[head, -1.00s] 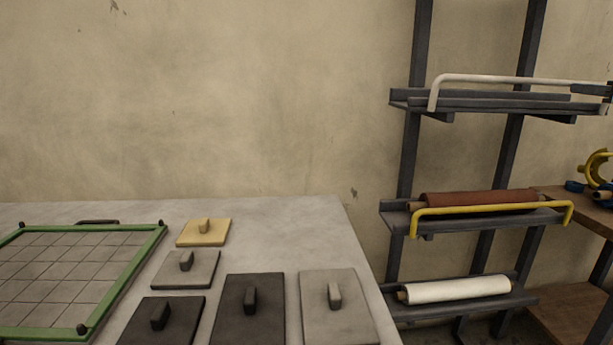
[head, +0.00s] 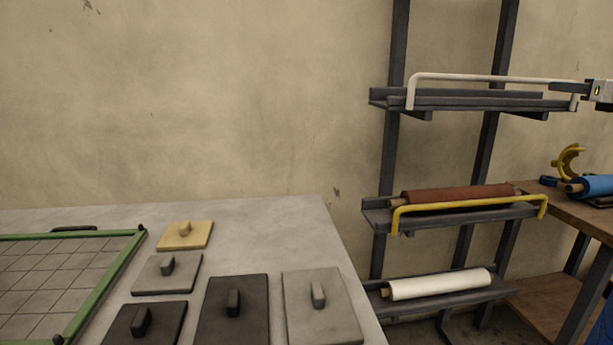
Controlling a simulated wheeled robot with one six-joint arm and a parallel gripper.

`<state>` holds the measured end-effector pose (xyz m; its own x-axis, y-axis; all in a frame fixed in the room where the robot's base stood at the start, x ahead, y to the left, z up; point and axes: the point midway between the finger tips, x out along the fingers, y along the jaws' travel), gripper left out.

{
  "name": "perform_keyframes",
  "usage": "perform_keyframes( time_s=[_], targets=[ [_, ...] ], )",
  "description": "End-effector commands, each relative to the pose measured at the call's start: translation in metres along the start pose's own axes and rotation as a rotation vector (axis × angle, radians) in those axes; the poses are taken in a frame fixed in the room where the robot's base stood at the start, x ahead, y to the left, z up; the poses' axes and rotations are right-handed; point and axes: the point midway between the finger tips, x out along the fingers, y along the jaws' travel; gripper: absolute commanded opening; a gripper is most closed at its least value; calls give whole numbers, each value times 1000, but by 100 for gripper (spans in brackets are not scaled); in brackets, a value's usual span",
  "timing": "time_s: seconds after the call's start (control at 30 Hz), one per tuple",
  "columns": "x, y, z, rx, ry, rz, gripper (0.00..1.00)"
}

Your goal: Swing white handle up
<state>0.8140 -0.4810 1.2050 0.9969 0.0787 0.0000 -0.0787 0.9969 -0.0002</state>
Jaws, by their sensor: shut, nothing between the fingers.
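The white handle (head: 470,77) is a long bar with bent ends on the top shelf (head: 450,104) of the dark rack, at the right of the head view. Its bar runs level above the front of that shelf, which holds no roll that I can see. My gripper (head: 556,86) comes in from the right edge and is shut and empty. Its dark fingertips are at the right end of the white handle; I cannot tell whether they touch it.
Below, a brown roll (head: 455,194) lies behind a yellow handle (head: 470,208), and a white roll (head: 440,284) lies on the lowest shelf. A wooden table (head: 575,215) with a blue roll (head: 597,186) stands at right. A grey table (head: 300,225) with several handled plates fills the left front.

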Motion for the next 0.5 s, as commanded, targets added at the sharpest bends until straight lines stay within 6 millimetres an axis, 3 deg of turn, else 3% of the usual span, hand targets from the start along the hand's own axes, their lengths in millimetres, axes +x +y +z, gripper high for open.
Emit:
perform_keyframes(
  time_s=[0.5],
  targets=[
    [-42, -1, 0, 0, 0, -3, 0]
  ],
)
